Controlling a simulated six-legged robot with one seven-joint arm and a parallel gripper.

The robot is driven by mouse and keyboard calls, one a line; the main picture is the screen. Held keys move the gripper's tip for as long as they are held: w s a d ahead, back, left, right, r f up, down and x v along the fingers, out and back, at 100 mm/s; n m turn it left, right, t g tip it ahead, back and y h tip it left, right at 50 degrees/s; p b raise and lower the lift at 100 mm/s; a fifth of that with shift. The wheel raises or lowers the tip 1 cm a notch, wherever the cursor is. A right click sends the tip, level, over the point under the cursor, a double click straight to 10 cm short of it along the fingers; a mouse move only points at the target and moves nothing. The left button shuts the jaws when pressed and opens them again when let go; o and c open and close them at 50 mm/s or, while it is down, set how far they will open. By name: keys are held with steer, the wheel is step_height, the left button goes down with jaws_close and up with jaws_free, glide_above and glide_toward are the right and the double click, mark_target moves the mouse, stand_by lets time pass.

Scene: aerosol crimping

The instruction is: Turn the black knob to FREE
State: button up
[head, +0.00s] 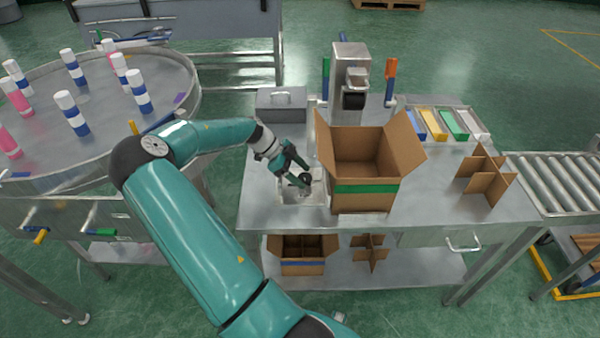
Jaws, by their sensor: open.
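The black knob (305,179) sits on a small metal plate or box (290,195) on the steel workbench, just left of the open cardboard box. My gripper (296,176) is over this plate with its dark fingers apart, right at the knob. The fingers partly hide the knob. I cannot tell whether they touch it. The knob's pointer and any FREE marking are too small to read.
An open cardboard box (360,195) with a green band stands close to the right of my gripper. A grey lidded box (281,104) and a metal press (350,70) stand behind. A round table (110,150) with several canisters is at the left. A cardboard divider (487,178) stands at the right.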

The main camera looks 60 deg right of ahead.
steer(key=c, duration=1)
steer(key=shift+n, duration=0.3)
steer(key=n+h, duration=0.1)
steer(key=n+t+h, duration=0.1)
steer(key=shift+s+a+n, duration=0.1)
steer(key=shift+a+n, duration=0.15)
steer(key=shift+n, duration=0.05)
steer(key=n+t+h, duration=0.2)
steer(key=n, duration=0.1)
steer(key=n+h, duration=0.1)
steer(key=n, duration=0.1)
steer(key=shift+s+a+t, duration=0.25)
steer(key=shift+s+t, duration=0.05)
steer(key=shift+t, duration=0.1)
steer(key=n+t+h, duration=0.1)
steer(key=n+t, duration=0.1)
steer(key=n, duration=0.1)
steer(key=s+n+t, duration=0.1)
steer(key=n+t, duration=0.1)
steer(key=n, duration=0.1)
steer(key=shift+n+t+h, duration=0.3)
steer(key=shift+h, duration=0.1)
steer(key=shift+s+n+t, duration=0.1)
steer(key=shift+n+t, duration=1.1)
steer(key=shift+n, duration=0.3)
